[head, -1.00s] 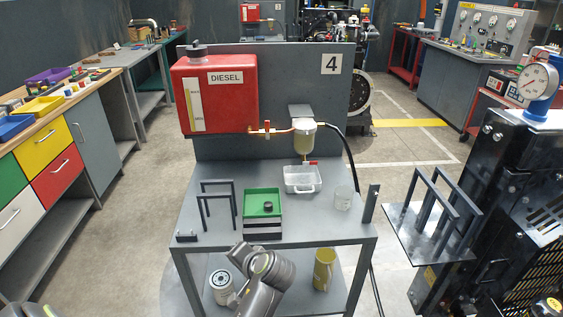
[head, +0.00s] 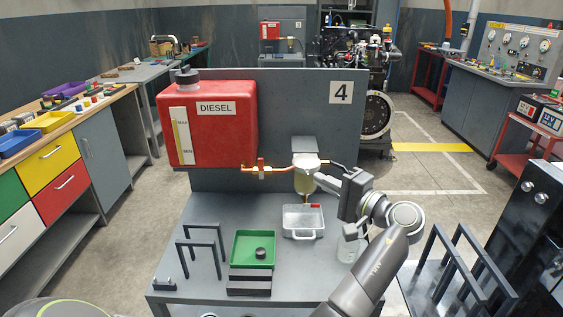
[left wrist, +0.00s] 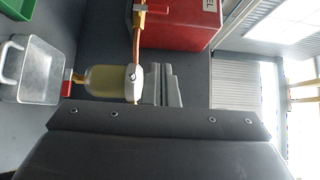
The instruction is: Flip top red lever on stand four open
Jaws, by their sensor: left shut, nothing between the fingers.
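Stand four (head: 345,120) has a red diesel tank (head: 240,130) with a copper pipe below it. The top red lever (head: 261,166) sits upright on that pipe, left of the fuel filter (head: 305,178). A lower red lever (head: 315,206) is under the filter bowl. My left gripper (head: 326,181) is shut and empty, just right of the filter; I cannot tell whether it touches it. In the left wrist view, the gripper's dark body fills the bottom, with the filter bowl (left wrist: 108,79), lower red lever (left wrist: 66,88) and pipe fitting (left wrist: 139,16) beyond.
Dark frames (head: 181,248) stand on the bench's left. A glass jar (head: 348,250) is partly behind my arm. Space before the tank is clear.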

